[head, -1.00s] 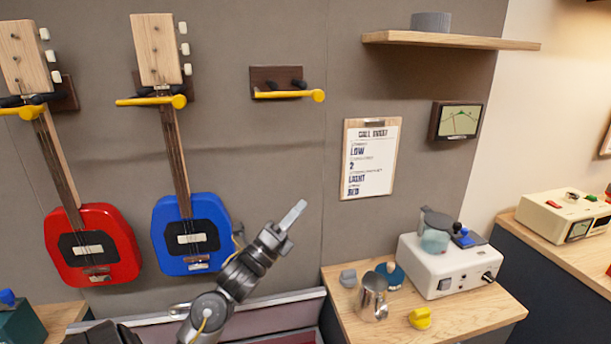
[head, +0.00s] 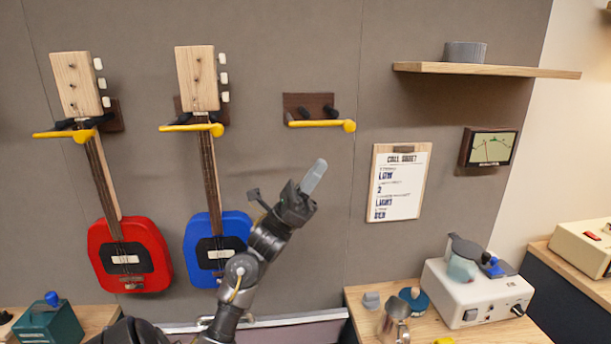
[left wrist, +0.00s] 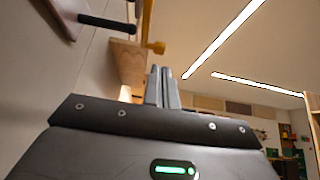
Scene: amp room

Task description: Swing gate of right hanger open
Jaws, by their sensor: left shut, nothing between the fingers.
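The right hanger (head: 308,106) is a dark wooden block on the wall with two black prongs and no guitar. Its yellow gate (head: 318,124) lies level across the front of the prongs, with a round knob at its right end. My left gripper (head: 316,176) points up just below the gate in the head view, shut and empty, not visibly touching it. In the left wrist view the shut fingers (left wrist: 161,86) show below the yellow gate (left wrist: 147,22) and a black prong (left wrist: 106,23). My right gripper is not in view.
A red guitar (head: 146,262) and a blue guitar (head: 236,228) hang left on gated hangers. A call sheet (head: 398,185) is on the wall to the right, below a wooden shelf (head: 490,69). A table with a white box (head: 472,295) stands lower right.

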